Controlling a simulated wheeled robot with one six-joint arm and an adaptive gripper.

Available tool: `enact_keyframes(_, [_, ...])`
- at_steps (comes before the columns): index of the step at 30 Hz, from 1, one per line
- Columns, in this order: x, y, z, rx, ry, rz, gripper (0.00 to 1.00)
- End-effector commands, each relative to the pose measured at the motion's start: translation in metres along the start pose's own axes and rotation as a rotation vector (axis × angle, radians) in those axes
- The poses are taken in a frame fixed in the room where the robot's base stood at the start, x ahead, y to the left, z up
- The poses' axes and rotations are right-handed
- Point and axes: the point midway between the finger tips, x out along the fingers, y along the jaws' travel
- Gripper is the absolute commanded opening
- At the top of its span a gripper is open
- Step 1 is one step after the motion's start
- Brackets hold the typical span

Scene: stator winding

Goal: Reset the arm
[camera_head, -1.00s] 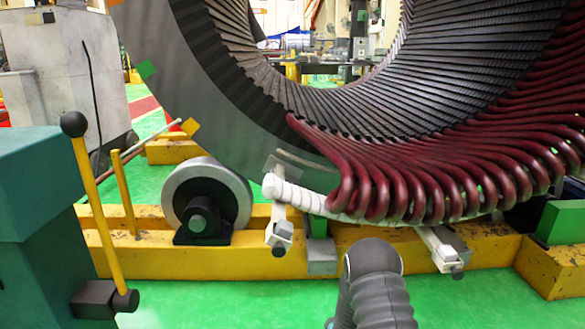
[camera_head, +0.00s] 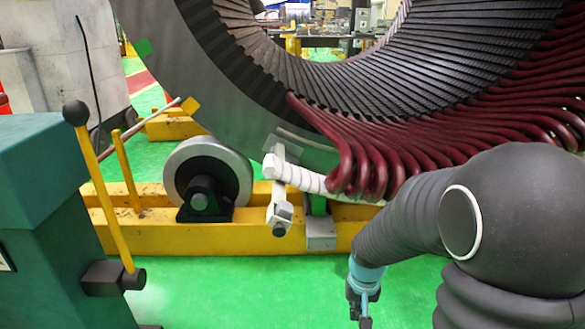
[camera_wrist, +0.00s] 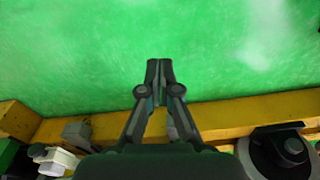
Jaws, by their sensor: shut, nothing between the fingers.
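My arm is raised and bent at the right of the head view, in front of the stator's lower right. My gripper (camera_head: 364,308) hangs low over the green floor at the end of it, pointing down. In the wrist view my gripper (camera_wrist: 160,63) has its two fingertips together with nothing between them, above bare green floor. The large stator (camera_head: 215,100) with dark red coils (camera_head: 400,160) stands behind the arm. The gripper is in front of it and apart from it. My arm hides part of the coils.
A yellow base beam (camera_head: 150,238) runs under the stator, with a grey roller (camera_head: 208,178) at the left. A white wrapped bar (camera_head: 305,179) on a bracket sits under the coils. A teal cabinet (camera_head: 40,200) with a yellow lever stands at the left. The green floor (camera_head: 250,295) in front is clear.

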Motion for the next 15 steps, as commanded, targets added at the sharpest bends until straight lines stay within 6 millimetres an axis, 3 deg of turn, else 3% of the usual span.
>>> enact_keyframes(1, [-0.021,0.002,0.010,-0.017,-0.001,0.000,0.00])
enact_keyframes(3, [-0.043,0.004,0.026,-0.043,-0.011,0.001,0.00])
enact_keyframes(15, [-0.152,0.016,0.103,-0.111,0.040,-0.001,0.00])
